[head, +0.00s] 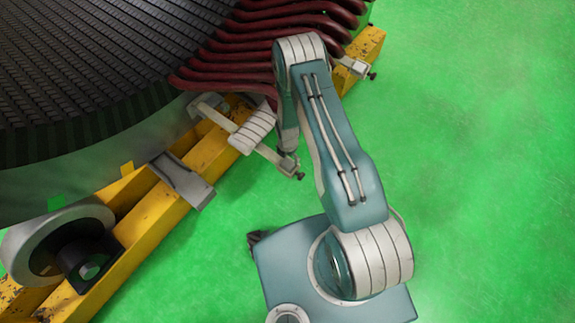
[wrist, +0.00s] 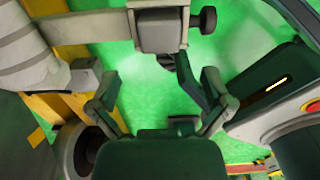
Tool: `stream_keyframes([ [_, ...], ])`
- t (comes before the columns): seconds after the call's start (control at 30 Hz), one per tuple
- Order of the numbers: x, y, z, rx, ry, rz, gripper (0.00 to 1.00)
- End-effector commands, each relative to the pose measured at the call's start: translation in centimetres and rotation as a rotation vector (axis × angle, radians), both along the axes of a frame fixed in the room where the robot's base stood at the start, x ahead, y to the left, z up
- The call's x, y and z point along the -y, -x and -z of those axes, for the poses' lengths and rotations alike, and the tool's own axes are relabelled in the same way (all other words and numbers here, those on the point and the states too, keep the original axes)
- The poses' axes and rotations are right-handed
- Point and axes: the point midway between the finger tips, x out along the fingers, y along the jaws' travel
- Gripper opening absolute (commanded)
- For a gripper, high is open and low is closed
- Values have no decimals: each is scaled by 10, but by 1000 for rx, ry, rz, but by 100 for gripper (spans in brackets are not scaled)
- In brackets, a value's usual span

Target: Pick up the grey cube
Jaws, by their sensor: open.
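I cannot make out a separate grey cube for certain in either view. In the wrist view, a grey box-shaped block (wrist: 160,30) sits at the top middle, beyond my fingers, with a dark round knob at its right. I cannot tell whether this is the cube or the end of a bracket. My gripper (wrist: 160,88) is open, its two fingers spread left and right, with green floor between them and nothing held. In the head view my arm comes down beside the bracket end (head: 290,168), and my gripper is mostly hidden there.
A large dark stator (head: 90,70) with red windings (head: 240,65) fills the upper left. A yellow beam (head: 150,215) with grey brackets and a large roller (head: 50,240) runs along it. Green floor (head: 480,150) is clear at the right.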

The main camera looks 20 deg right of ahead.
Motion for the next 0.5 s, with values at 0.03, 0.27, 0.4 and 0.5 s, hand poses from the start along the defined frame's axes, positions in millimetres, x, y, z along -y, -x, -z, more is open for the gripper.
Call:
stream_keyframes([
  [0.03, 0, 0, 8, -1, 1, 0, 100],
  [0.27, 0, 0, 25, 0, 0, 1, 100],
  [0.4, 0, 0, 44, -1, 1, 1, 100],
  [0.5, 1, 0, 58, 1, 1, 2, 100],
])
